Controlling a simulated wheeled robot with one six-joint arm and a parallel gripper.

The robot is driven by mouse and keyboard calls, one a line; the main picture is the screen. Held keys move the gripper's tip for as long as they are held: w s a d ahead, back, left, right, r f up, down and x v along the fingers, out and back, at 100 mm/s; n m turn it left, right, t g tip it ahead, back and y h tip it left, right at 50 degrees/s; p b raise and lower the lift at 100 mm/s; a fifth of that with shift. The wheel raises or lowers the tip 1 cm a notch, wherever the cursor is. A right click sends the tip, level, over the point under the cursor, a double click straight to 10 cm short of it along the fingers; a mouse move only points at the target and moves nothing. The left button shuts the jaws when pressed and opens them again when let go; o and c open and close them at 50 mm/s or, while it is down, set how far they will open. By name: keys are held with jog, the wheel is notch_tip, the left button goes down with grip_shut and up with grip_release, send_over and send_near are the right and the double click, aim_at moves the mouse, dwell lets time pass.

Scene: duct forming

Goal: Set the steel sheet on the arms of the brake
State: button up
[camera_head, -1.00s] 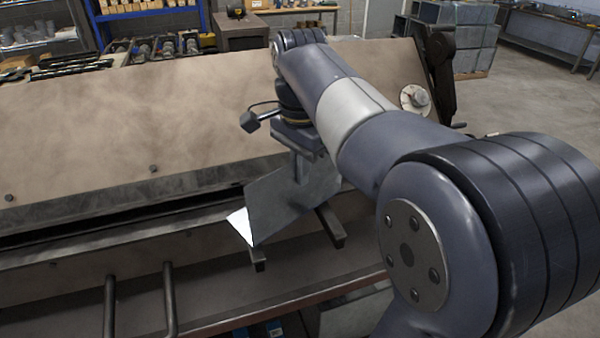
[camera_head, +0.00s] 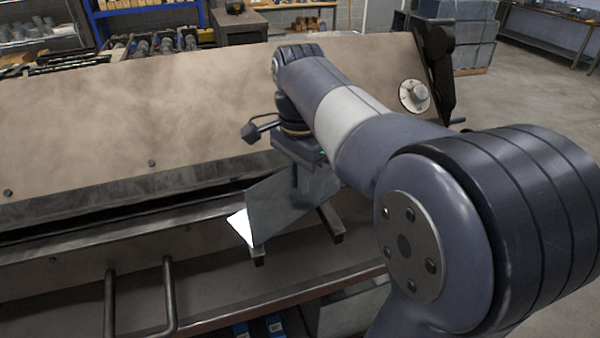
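The steel sheet (camera_head: 278,210) is a thin dark grey plate. It hangs tilted under my gripper (camera_head: 308,182), in front of the brake (camera_head: 110,115). A bright white triangle shows at its lower left edge. The gripper seems closed on the sheet's upper part, but the fingertips are partly hidden by my wrist and the sheet. Two short dark arms of the brake (camera_head: 331,224) stick out toward me; the left one (camera_head: 258,257) shows just below the sheet's lowest corner. I cannot tell whether the sheet touches either arm.
The brake's wide tan panel fills the left and centre, with a round knob (camera_head: 414,96) at its right end. Two bent bar handles (camera_head: 168,295) stand at the front left. Shelves, a workbench (camera_head: 550,35) and grey ducts (camera_head: 458,40) are at the back. The floor at right is open.

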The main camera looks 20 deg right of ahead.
jog(key=o, duration=0.3)
jog(key=shift+r, duration=0.15)
jog(key=shift+w, duration=0.1)
notch_tip(320, 180, up, 13)
jog(key=shift+r+p, duration=0.15)
jog(key=shift+p, duration=0.55)
notch_tip(320, 180, down, 13)
jog(key=shift+r+b, duration=0.1)
jog(key=shift+b, duration=0.45)
jog(key=shift+r, duration=0.1)
